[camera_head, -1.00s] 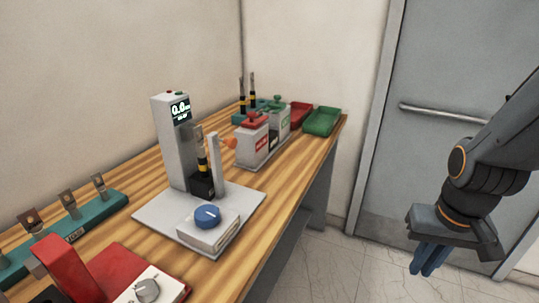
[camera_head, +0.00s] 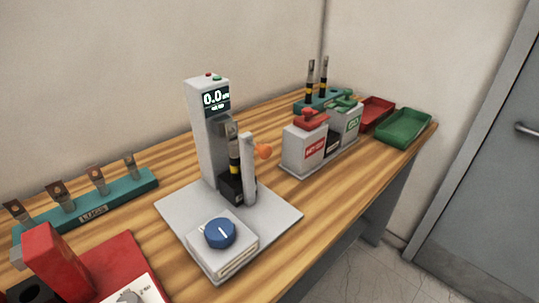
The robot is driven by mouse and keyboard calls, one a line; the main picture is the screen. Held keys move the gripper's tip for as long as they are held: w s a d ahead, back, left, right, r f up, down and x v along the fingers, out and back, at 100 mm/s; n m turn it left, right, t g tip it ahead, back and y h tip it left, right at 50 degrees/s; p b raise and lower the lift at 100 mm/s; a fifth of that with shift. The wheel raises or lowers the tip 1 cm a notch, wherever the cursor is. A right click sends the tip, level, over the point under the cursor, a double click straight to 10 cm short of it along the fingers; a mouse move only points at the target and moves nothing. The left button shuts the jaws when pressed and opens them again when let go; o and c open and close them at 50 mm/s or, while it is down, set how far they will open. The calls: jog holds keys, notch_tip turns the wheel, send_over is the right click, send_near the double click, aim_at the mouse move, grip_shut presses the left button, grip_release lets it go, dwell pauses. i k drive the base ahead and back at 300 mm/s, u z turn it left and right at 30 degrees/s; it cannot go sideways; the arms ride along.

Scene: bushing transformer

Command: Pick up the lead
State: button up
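Several dark rods with yellow bands, which look like the leads, are in view. Two rods (camera_head: 317,82) stand upright in a teal rack (camera_head: 340,97) at the back of the bench. A similar rod (camera_head: 234,155) stands upright in a black block (camera_head: 237,188) on the grey test stand (camera_head: 208,140), whose display reads 0.0. I cannot tell which one the task means. My gripper is out of view.
The wooden bench (camera_head: 325,220) also holds a teal rack of lugs (camera_head: 130,190), a red device (camera_head: 55,262), and red and green lidded containers (camera_head: 305,145) (camera_head: 345,121). Red (camera_head: 377,113) and green (camera_head: 405,126) trays sit at the far right end. A grey door (camera_head: 485,180) stands to the right.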

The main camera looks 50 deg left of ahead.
aim_at(231, 139)
jog(key=u, duration=0.05)
jog(key=i, duration=0.75)
jog(key=u, duration=1.95)
